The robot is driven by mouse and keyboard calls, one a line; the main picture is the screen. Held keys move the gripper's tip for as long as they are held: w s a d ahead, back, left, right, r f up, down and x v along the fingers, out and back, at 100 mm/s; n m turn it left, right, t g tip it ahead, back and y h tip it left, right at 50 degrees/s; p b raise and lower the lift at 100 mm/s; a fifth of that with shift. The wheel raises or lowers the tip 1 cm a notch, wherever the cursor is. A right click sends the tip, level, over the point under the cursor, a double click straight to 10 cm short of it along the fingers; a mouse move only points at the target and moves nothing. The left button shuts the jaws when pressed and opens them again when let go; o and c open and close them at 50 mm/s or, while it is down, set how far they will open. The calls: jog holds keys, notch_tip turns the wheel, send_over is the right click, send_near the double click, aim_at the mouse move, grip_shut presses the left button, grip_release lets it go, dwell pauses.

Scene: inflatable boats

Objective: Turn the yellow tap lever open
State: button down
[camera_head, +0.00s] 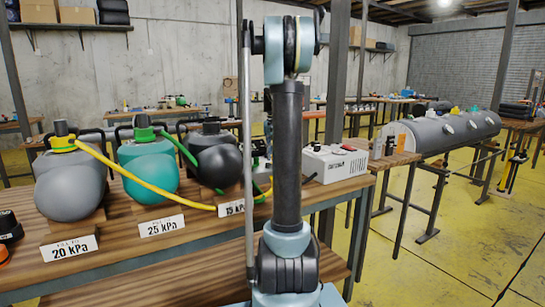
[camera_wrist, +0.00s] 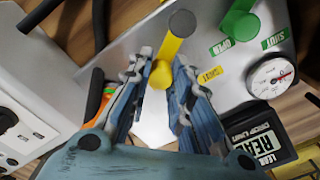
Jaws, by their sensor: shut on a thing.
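The yellow tap lever (camera_wrist: 176,38) shows at the top middle of the wrist view, a round-ended yellow bar over a pale metal plate (camera_wrist: 143,45). My gripper (camera_wrist: 162,64) has a blue-grey finger on either side of the lever's yellow lower end and is shut on it. A yellow label (camera_wrist: 209,75) lies on the plate to the right of the fingers. In the head view my own arm stands in front of this part of the bench, and neither the gripper nor the yellow lever can be made out.
A green lever (camera_wrist: 238,24) with green OPEN and SHUT labels is close on the right. A round gauge (camera_wrist: 271,76) and a black box (camera_wrist: 258,132) lie beyond. A pale box (camera_wrist: 32,88) is at left. Grey (camera_head: 70,185) and teal (camera_head: 148,170) inflated shapes stand on the bench.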

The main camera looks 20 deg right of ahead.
dwell(0.4)
jog(key=c, duration=1.7)
grip_release()
jog(key=shift+r, duration=0.1)
notch_tip(320, 180, up, 12)
